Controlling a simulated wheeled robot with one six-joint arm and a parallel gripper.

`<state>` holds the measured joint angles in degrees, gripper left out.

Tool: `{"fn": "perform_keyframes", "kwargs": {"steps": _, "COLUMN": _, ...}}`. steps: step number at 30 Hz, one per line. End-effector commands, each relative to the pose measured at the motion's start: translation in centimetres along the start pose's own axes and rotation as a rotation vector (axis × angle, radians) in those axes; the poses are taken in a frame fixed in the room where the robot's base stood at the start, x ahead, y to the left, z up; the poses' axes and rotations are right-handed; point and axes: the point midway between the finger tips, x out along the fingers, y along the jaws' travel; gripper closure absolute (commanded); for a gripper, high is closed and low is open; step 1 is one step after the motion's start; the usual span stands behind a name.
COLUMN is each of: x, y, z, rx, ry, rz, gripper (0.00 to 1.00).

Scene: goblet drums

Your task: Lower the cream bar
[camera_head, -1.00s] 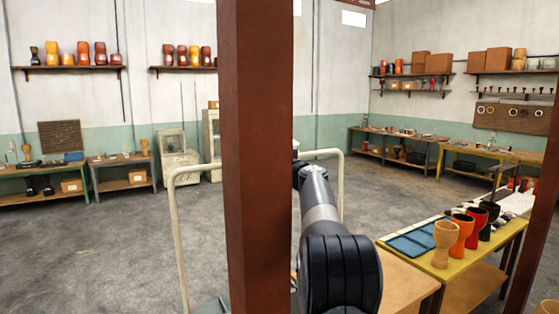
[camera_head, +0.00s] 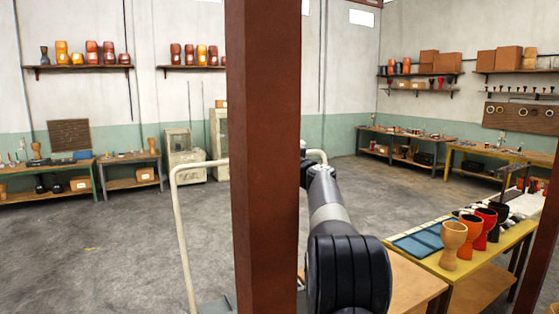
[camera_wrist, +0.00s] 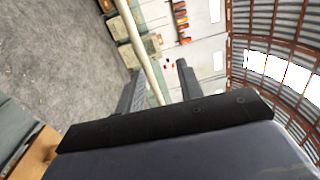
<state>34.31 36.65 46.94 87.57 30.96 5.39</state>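The cream bar (camera_head: 177,215) is a bent tube, with an upright and a rounded top corner left of the brown pillar. Its far end shows right of the pillar, and the pillar hides its middle. In the wrist view the cream bar (camera_wrist: 140,45) runs down the picture between the two dark fingers of my gripper (camera_wrist: 160,70). The fingers are apart, with a gap on each side of the bar. I cannot tell how deep the bar lies between them. In the head view the pillar hides my gripper.
The brown pillar (camera_head: 263,150) stands close in front. A yellow table (camera_head: 490,262) with goblet drums (camera_head: 453,242) and a blue tray (camera_head: 412,246) stands at right. Workbenches line the walls, with shelves above. The grey floor (camera_head: 120,245) at left is clear.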

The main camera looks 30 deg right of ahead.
Motion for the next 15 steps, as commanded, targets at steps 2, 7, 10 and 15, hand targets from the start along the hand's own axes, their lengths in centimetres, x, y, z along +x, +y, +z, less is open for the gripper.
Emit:
{"fn": "perform_keyframes", "kwargs": {"steps": 2, "x": -1.0, "y": 0.4, "z": -0.1, "rx": -0.001, "ry": 0.002, "rz": -0.001, "gripper": 0.65}}
{"fn": "perform_keyframes", "kwargs": {"steps": 7, "x": -4.0, "y": 0.5, "z": -0.1, "rx": -0.001, "ry": 0.003, "rz": -0.002, "gripper": 0.65}}
{"fn": "perform_keyframes", "kwargs": {"steps": 10, "x": -5.8, "y": 0.5, "z": -0.1, "rx": -0.002, "ry": 0.004, "rz": -0.001, "gripper": 0.65}}
{"fn": "perform_keyframes", "kwargs": {"steps": 15, "x": -8.4, "y": 0.4, "z": -0.1, "rx": -0.001, "ry": 0.003, "rz": 0.0, "gripper": 0.65}}
